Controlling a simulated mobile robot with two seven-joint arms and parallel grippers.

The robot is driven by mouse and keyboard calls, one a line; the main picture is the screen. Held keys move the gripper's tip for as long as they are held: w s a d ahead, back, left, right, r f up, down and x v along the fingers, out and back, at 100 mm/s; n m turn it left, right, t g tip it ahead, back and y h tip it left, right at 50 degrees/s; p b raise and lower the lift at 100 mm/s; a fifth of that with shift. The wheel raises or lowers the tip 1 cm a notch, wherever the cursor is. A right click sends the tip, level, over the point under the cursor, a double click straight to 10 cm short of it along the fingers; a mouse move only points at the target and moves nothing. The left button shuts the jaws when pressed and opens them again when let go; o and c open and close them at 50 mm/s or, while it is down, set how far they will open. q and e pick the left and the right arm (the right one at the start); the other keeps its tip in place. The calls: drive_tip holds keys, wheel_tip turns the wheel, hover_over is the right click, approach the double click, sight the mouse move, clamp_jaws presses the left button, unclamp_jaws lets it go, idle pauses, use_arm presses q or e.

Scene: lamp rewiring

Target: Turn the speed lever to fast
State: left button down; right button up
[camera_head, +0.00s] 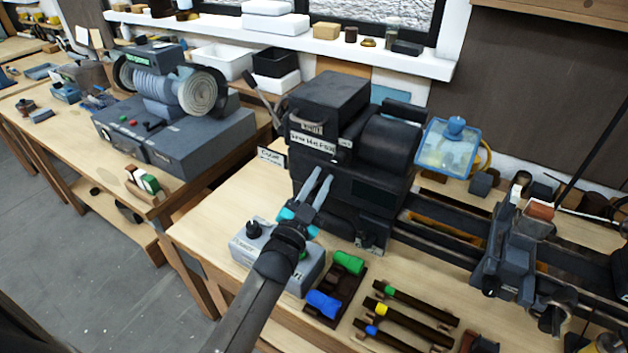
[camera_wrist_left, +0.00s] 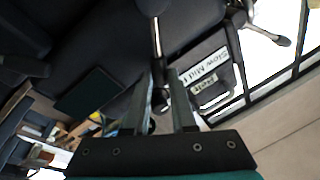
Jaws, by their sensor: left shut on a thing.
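My left gripper (camera_head: 322,182) reaches up to the front of the black lathe headstock (camera_head: 340,130), just below the "Slow Mid Fast" label (camera_head: 313,142). The lever stands beside the same label (camera_wrist_left: 204,72). In the head view I cannot make out this lever apart from the fingers, nor which word it points to. My right gripper is not in view.
A grey control box (camera_head: 254,243) sits below my left arm. A tray with a green roll (camera_head: 348,262) and a blue roll (camera_head: 322,304) stands beside it. A black-handled lever (camera_head: 258,92) sticks out left of the headstock. The tailstock (camera_head: 515,245) is at right.

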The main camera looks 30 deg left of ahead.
use_arm(q)
drive_tip(key=shift+d+f+m, duration=0.2)
drive_tip(key=shift+d+m, duration=0.05)
drive_tip(key=shift+m, duration=0.25)
drive_tip(key=c, duration=0.7)
unclamp_jaws()
drive_tip(key=shift+c, duration=0.2)
drive_tip(key=b+v, duration=0.1)
drive_tip(key=v, duration=1.4)
drive_tip(key=shift+s+b, duration=0.15)
drive_tip(key=shift+b, duration=0.15)
drive_tip(key=shift+a, duration=0.15)
